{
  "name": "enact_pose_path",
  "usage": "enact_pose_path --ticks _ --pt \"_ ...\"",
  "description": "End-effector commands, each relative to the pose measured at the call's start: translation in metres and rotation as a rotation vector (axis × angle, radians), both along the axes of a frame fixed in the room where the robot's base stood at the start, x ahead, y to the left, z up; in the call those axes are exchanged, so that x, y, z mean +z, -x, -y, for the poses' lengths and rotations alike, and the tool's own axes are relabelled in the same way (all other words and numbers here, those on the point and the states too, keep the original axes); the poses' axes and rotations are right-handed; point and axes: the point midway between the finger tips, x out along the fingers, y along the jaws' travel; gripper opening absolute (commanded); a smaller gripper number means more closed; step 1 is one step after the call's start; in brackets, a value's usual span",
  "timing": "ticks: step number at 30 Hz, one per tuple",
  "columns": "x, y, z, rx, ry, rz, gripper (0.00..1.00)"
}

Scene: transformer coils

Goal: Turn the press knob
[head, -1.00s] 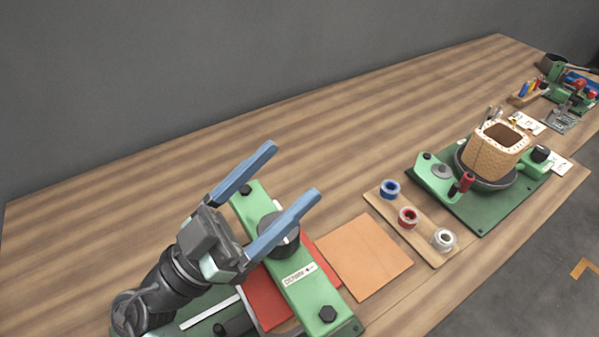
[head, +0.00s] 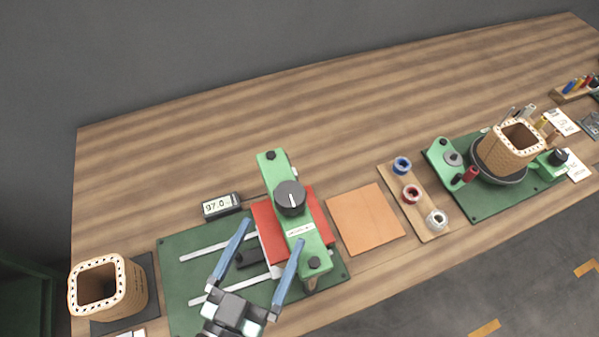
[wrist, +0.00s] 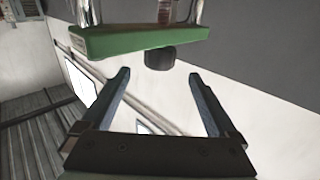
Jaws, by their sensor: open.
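The press has a green crossbar (head: 272,174) over a red block (head: 264,222), on a green base plate (head: 180,290) with pale slots. Its black round knob (head: 290,197) with a white pointer line sits on top of the crossbar. The knob also shows in the wrist view (wrist: 160,59), below the green bar (wrist: 140,38). My gripper (head: 272,232) has two blue fingers spread wide and empty. In the head view it is in front of the knob, apart from it. In the wrist view the knob lies beyond the open fingertips (wrist: 158,78), roughly between them.
A small display reading 97.0 (head: 221,205) stands behind the base plate. A woven coil former (head: 135,290) is at the far left. An orange sheet (head: 366,220), a spool board (head: 434,231) and another green station (head: 480,196) are to the right. The table behind is clear.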

Motion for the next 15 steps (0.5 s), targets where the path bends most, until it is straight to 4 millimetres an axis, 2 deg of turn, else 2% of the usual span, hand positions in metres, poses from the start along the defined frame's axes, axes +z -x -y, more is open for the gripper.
enact_pose_path --ticks 9,15 --pt "0.006 -0.06 0.028 -0.006 0.003 0.002 0.94" --pt "0.004 -0.091 0.042 -0.004 0.003 0.003 0.94"
